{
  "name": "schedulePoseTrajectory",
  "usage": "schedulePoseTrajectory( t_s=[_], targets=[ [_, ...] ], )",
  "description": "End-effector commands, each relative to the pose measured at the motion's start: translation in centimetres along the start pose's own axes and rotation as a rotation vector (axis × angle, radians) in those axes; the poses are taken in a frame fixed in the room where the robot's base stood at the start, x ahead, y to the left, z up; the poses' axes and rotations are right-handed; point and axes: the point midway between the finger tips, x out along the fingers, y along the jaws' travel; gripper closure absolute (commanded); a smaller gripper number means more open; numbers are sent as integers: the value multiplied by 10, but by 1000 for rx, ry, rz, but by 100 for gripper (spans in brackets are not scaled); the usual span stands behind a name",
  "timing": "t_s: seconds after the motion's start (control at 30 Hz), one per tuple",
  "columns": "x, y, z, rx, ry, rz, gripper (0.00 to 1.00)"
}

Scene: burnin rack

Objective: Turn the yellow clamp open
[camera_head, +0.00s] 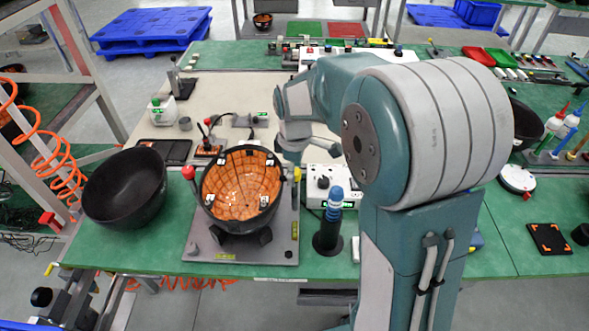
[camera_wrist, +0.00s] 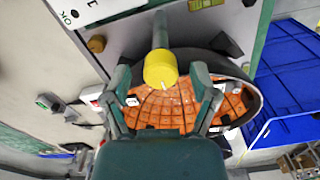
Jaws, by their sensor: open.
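The yellow clamp (camera_head: 297,174) stands at the right edge of the grey fixture plate (camera_head: 285,225), beside the black bowl with the orange tiled inside (camera_head: 241,180). In the wrist view the yellow clamp's round knob (camera_wrist: 160,70) shows large, with a grey shaft behind it. My gripper (camera_wrist: 161,80) is open, with one dark finger on each side of the knob. Gaps show between the knob and both fingers. In the head view my arm comes in from the right and hides most of the gripper above the clamp.
A red-topped clamp (camera_head: 188,172) stands at the plate's left side. An empty black bowl (camera_head: 125,188) lies left of the plate. A blue-topped dark post (camera_head: 329,222) and a white box (camera_head: 322,184) stand close to the right.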

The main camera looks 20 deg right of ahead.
Motion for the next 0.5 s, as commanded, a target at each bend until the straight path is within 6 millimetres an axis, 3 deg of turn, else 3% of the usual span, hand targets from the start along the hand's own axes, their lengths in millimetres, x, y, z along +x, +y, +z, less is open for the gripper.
schedulePoseTrajectory(
  t_s=[0.17, 0.33, 0.5],
  targets=[
    [0, 0, 0, 0, 0, 0, 24],
    [0, 0, 0, 0, 0, 1, 100],
    [0, 0, 0, 0, 0, 1, 100]
  ],
)
